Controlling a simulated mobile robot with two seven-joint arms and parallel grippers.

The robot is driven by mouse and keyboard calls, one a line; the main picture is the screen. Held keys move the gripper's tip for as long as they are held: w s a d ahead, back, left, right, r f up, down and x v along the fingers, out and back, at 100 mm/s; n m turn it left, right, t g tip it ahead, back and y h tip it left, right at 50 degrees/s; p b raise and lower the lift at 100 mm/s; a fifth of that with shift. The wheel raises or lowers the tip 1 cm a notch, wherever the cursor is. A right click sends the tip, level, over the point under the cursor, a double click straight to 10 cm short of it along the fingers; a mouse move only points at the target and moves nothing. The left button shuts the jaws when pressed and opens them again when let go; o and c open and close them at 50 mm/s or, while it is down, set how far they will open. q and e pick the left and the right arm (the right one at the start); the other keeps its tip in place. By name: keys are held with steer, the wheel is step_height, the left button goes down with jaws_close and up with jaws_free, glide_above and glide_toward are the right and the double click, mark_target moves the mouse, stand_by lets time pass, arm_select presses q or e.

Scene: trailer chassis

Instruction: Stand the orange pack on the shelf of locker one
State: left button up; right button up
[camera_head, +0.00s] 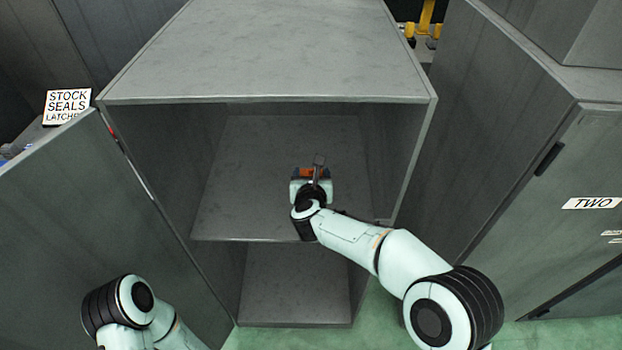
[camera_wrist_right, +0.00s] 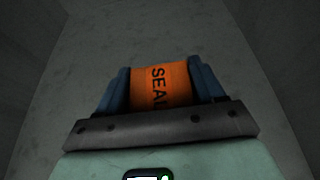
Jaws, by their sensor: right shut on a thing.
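The orange pack (camera_wrist_right: 160,85), with "SEAL" lettering partly visible, is between the blue fingers of my right gripper (camera_wrist_right: 162,88) in the right wrist view. In the head view my right gripper (camera_head: 313,174) reaches into the open locker (camera_head: 270,55), over its middle shelf (camera_head: 240,200), and a bit of the orange pack (camera_head: 306,172) shows between its fingers. I cannot tell whether the pack touches the shelf. My left arm shows at the lower left of the head view, but its gripper is out of the picture.
The locker's open door (camera_head: 100,230) stands to the left. A closed locker marked TWO (camera_head: 592,203) is on the right. A sign reading STOCK SEALS (camera_head: 68,104) stands at the left. The shelf around my right gripper looks bare, as does the lower compartment (camera_head: 295,285).

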arm_select(q)
steer(key=shift+w+a+f, duration=0.1)
steer(key=shift+w+f, duration=0.05)
steer(key=shift+w, duration=0.1)
arm_select(e)
steer(key=shift+f, duration=0.2)
steer(key=o, duration=1.5)
steer(key=shift+s+r, duration=0.25)
steer(key=shift+s, duration=0.1)
arm_select(q)
steer(key=shift+s+d+r+p, duration=0.35)
steer(key=shift+s+r+p, duration=0.1)
steer(key=shift+s, duration=0.25)
arm_select(e)
steer(key=v, duration=1.1)
steer(key=shift+s, duration=0.2)
arm_select(q)
steer(key=shift+s, duration=0.1)
arm_select(e)
steer(key=shift+f, duration=0.1)
